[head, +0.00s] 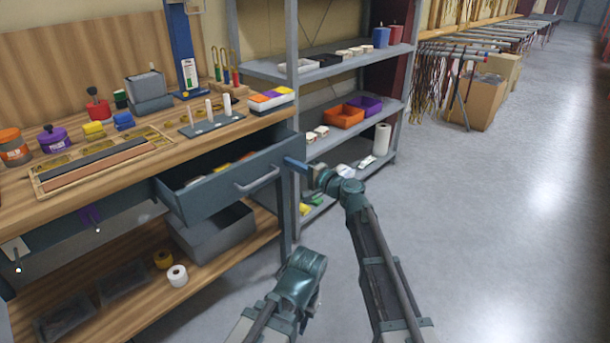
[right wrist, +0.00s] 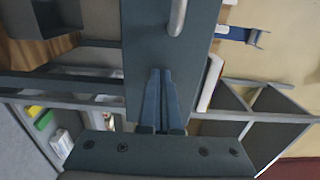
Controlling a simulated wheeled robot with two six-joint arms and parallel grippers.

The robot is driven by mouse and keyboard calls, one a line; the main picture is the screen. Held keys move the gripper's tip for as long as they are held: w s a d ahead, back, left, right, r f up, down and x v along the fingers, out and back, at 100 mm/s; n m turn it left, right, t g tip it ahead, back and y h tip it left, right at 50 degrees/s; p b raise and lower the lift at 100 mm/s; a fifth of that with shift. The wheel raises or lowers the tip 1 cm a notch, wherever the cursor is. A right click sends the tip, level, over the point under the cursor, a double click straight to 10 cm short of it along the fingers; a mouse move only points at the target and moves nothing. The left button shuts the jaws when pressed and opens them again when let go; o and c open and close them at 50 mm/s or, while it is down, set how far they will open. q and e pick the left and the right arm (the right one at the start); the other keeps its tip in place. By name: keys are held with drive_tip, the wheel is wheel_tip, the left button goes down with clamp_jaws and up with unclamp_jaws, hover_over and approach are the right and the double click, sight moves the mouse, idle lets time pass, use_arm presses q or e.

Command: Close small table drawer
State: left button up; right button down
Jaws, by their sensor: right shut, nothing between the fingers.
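The small table drawer (head: 222,197) is grey-blue and stands pulled out from under the wooden workbench top, with items inside it. Its light metal handle (head: 258,181) is on the front panel. The panel (right wrist: 190,50) and handle (right wrist: 178,16) also show in the right wrist view. My right gripper (head: 290,162) is shut and empty by the right end of the drawer front. Its blue fingers (right wrist: 159,75) overlap the panel below the handle in the right wrist view; I cannot tell whether they touch it. My left gripper is not in view.
The workbench (head: 52,210) carries jars, blocks and a tray of strips. A grey bin (head: 214,236) and tape rolls (head: 177,276) sit on its lower shelf. A grey metal rack (head: 292,75) stands just behind my right gripper.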

approach(261, 148)
drive_tip(key=a+r, duration=0.1)
drive_tip(key=a, duration=0.1)
drive_tip(key=a+r, duration=0.1)
drive_tip(key=a, duration=0.1)
drive_tip(key=a+r, duration=0.1)
drive_tip(key=a, duration=0.1)
drive_tip(key=shift+s+a+r, duration=0.15)
drive_tip(key=shift+s+r, duration=0.05)
drive_tip(key=shift+r, duration=0.2)
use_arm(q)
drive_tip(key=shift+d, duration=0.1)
use_arm(e)
drive_tip(key=shift+w+a, duration=0.15)
drive_tip(key=shift+w+a+r, duration=0.1)
drive_tip(key=shift+s+d, duration=0.35)
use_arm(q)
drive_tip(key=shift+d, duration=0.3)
use_arm(e)
drive_tip(key=v, duration=1.4)
